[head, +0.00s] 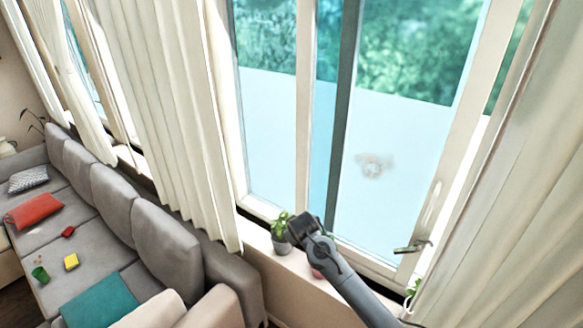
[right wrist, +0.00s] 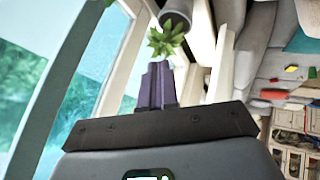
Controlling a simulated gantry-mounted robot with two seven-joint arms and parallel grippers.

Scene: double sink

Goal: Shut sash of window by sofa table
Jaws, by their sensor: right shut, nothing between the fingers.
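The window sash (head: 505,40) is a tall pale frame with clear glass, a dark vertical strip on its left and a metal handle (head: 413,246) low on its right stile. A narrow strip of outdoors shows right of that stile, so the sash looks ajar; its exact angle is unclear. My right gripper (head: 300,228) is over the sill, left of the handle and near a potted plant (head: 281,235). In the right wrist view its purple fingers (right wrist: 158,84) are together and empty, pointing towards the plant (right wrist: 165,38). My left gripper is not in view.
A grey sofa (head: 160,235) with cushions stands left, below the window. Cream curtains hang left (head: 165,110) and right (head: 510,210) of the window. A reddish pot (head: 317,272) sits on the sill (head: 262,240), partly behind my arm.

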